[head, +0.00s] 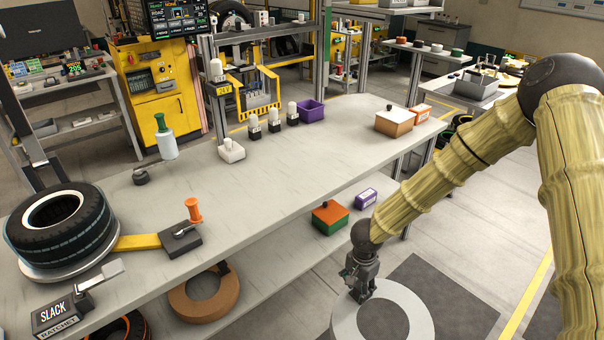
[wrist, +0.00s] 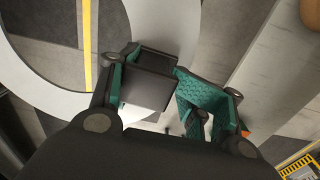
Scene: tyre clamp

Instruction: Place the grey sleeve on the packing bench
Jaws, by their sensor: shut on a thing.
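The grey sleeve (head: 418,312) is a wide, flat pale grey ring at the bottom of the head view, partly cut off by the frame edge. In the wrist view its rim (wrist: 178,25) curves across the top and left. My gripper (head: 361,292) is shut on a dark block at the sleeve's rim; the block (wrist: 150,88) shows between the green-padded fingers. The sleeve is in front of the long grey bench (head: 300,150), over the floor. No label shows which surface is the packing bench.
The bench holds a tyre (head: 62,225), a green-topped bottle (head: 165,137), a purple bin (head: 312,111) and a brown box (head: 394,121). A brown ring (head: 205,303) and an orange-green box (head: 329,217) are on its lower shelf. The bench's middle top is clear.

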